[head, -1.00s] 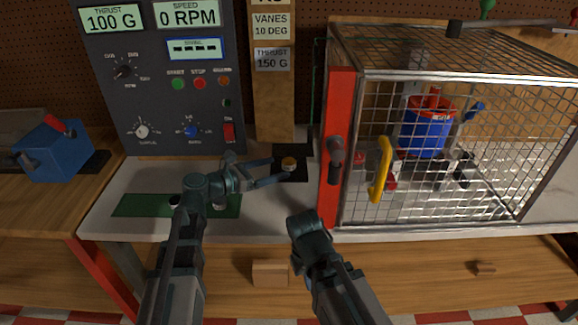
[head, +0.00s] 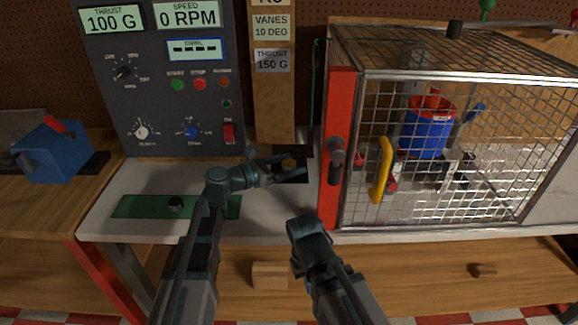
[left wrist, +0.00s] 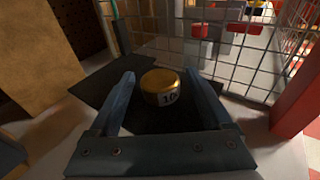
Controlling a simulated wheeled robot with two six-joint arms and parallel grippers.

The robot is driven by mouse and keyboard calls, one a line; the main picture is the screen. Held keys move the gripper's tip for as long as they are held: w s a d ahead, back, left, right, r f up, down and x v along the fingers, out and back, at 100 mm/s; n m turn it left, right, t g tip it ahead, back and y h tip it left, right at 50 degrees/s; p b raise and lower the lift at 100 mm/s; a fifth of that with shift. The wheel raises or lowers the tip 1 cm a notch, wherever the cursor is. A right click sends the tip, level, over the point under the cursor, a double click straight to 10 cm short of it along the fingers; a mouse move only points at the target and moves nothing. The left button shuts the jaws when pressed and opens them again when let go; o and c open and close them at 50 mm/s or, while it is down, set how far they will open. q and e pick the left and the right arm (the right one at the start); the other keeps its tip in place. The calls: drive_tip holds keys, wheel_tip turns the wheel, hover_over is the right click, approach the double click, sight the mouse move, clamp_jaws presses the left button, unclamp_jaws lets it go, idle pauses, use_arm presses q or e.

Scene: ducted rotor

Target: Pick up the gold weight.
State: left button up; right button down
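The gold weight (head: 289,163), a short cylinder with a "10" marking partly visible, stands upright on a dark mat (head: 294,150) left of the cage. In the left wrist view the weight (left wrist: 162,84) sits between the two fingers, with a gap on each side. My left gripper (head: 299,165) is open around it, fingers pointing right in the head view. My right gripper (head: 307,229) is low in front of the bench edge; its fingers cannot be made out.
The mesh cage (head: 450,190) with its red post (head: 338,205) and yellow handle (head: 381,170) stands close on the right. A control panel (head: 175,120) and a wooden post (head: 272,100) are behind. A green mat (head: 130,207) with a dark knob-like piece (head: 176,203) lies front left.

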use_arm(q)
clamp_jaws()
drive_tip(key=shift+r, duration=0.15)
use_arm(e)
drive_tip(key=shift+r, duration=0.2)
